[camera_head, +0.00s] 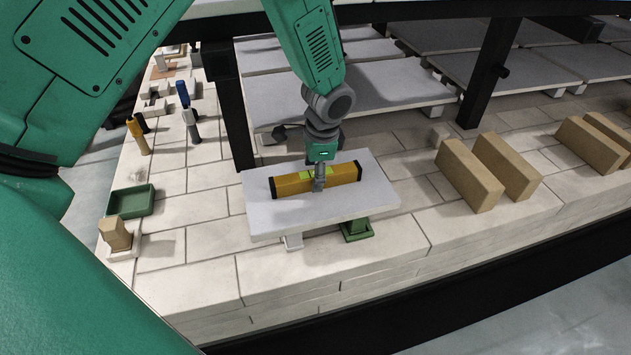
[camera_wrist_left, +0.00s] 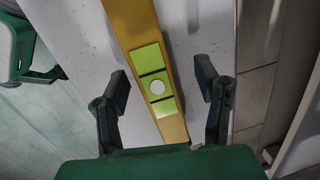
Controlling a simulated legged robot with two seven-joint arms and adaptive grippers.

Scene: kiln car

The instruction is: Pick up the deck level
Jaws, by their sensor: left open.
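The deck level (camera_head: 297,182) is a yellow bar with black end caps and a green vial window. It lies on a pale grey slab (camera_head: 285,217) in the head view. In the left wrist view the level (camera_wrist_left: 130,22) runs between the fingers, with the green window near the middle. My left gripper (camera_head: 319,186) is at the level's middle, from above. In the wrist view its two fingers (camera_wrist_left: 162,92) stand apart on either side of the bar, with a gap on each side.
Tan bricks (camera_head: 469,175) stand to the right. A green tray (camera_head: 130,201) and a tan block (camera_head: 115,234) are left.

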